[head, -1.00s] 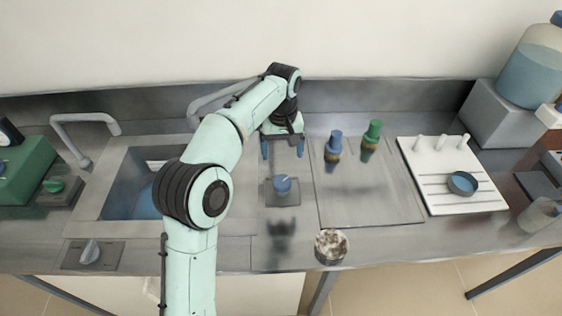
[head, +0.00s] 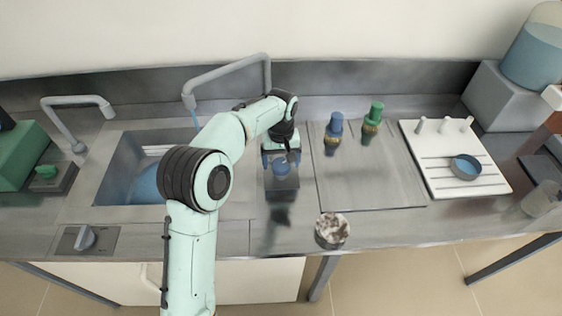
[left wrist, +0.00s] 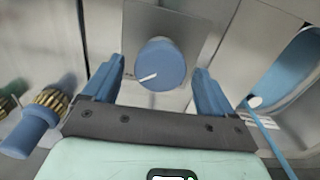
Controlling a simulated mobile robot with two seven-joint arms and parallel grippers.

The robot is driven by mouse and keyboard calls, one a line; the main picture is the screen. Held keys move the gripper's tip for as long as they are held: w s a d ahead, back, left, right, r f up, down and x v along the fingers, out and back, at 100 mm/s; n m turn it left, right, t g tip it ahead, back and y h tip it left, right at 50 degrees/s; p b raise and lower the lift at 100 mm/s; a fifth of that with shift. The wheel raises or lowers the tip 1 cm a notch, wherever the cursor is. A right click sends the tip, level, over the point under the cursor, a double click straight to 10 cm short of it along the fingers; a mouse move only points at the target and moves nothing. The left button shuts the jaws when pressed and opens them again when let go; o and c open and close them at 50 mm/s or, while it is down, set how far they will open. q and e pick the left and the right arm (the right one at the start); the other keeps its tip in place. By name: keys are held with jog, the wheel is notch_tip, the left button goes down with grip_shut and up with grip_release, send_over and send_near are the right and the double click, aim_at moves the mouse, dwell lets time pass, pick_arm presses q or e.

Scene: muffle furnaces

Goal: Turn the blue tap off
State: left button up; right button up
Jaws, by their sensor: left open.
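The blue tap knob (head: 282,168) is a round knob on a small grey plate, right of the sink. In the left wrist view the knob (left wrist: 163,66) has a white pointer line slanting to the lower left. My left gripper (head: 281,157) is open and empty over the knob. In the left wrist view its blue fingers (left wrist: 159,82) lie on either side of the knob, with gaps showing. I cannot tell how far the fingertips are above the plate. A thin blue stream (head: 195,119) hangs from the grey spout (head: 228,74). My right gripper is not in view.
Blue-topped (head: 333,133) and green-topped (head: 372,119) brass fittings stand right of my gripper. A mottled jar (head: 332,230) is at the front edge. A grey knob (head: 86,238) and green knob (head: 46,171) are left. A white rack (head: 440,151) stands right.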

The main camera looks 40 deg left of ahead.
pick_arm(q)
jog(key=shift+f, duration=0.15)
jog(key=shift+c, duration=0.3)
jog(key=c, duration=1)
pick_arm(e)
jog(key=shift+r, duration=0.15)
pick_arm(q)
jog(key=m+p, duration=0.2)
jog(key=m, duration=0.1)
jog(key=shift+m, duration=0.3)
jog(key=shift+m+p, duration=0.55)
jog(key=shift+m, duration=1.15)
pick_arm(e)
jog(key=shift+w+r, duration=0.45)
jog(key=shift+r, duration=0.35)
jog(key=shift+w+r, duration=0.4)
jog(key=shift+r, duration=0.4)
